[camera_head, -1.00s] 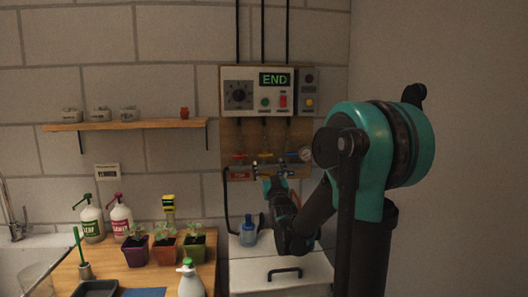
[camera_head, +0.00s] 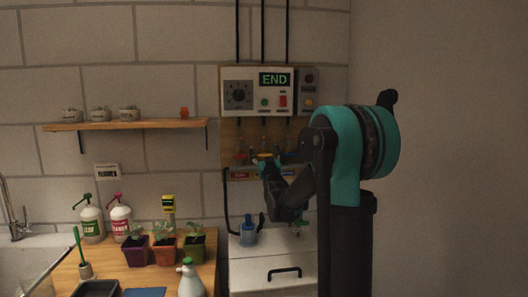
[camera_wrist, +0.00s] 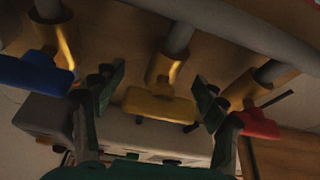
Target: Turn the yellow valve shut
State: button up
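The yellow valve handle (camera_wrist: 160,106) is in the middle of the wrist view, a flat bar lying crosswise in the picture below its brass stem. My gripper (camera_wrist: 158,82) is open, with one dark green finger to the left and one to the right of the yellow handle. A narrow gap shows at the left; at the right I cannot tell whether the finger touches. In the head view my gripper (camera_head: 265,162) is up at the valve panel, with a spot of yellow (camera_head: 265,155) at its tip. The arm hides part of the panel.
A blue valve handle (camera_wrist: 36,75) is close to the left finger and a red one (camera_wrist: 259,123) close to the right finger. A control box (camera_head: 255,91) reading "END" hangs above. A blue bottle (camera_head: 248,234) stands on the white cabinet (camera_head: 255,272) below.

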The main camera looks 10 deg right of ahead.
jog(key=c, duration=1.2)
jog(key=shift+d+m+h, duration=0.1)
jog(key=shift+m+h, duration=0.3)
jog(key=shift+m, duration=0.5)
jog(key=o, duration=1.3)
jog(key=shift+s, duration=0.1)
jog(key=v, duration=1.2)
jog(key=shift+f, duration=0.1)
